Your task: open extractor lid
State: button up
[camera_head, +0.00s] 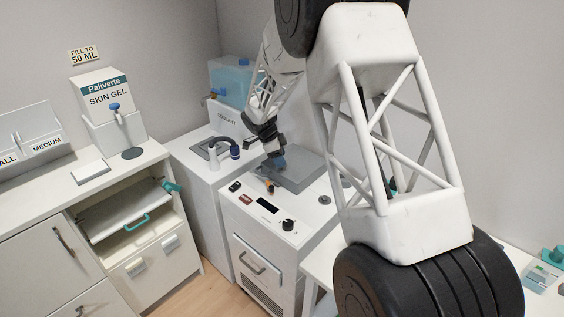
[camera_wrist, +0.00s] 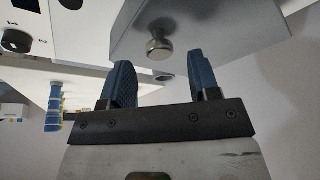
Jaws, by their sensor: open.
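The extractor lid (camera_head: 308,170) is a flat grey slab on top of the white cabinet with the control panel, and it looks closed. In the wrist view the grey lid (camera_wrist: 210,22) carries a round metal knob (camera_wrist: 159,48) on a short stem. My gripper (camera_head: 276,163) is over the left part of the lid in the head view. In the wrist view its two blue fingers (camera_wrist: 160,65) are apart, with the knob just beyond and between their tips. I see no finger touching the knob. The knob is hidden in the head view.
The extractor cabinet (camera_head: 262,245) has a dark display, a black dial (camera_head: 288,225) and a small orange-tipped part (camera_head: 269,186) near the lid. A tap (camera_head: 232,148) stands left of it, with a blue coolant tank (camera_head: 232,78) behind. My arm covers much of the right side.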

aim_at(291, 167)
jog(key=shift+x, duration=1.2)
grip_shut()
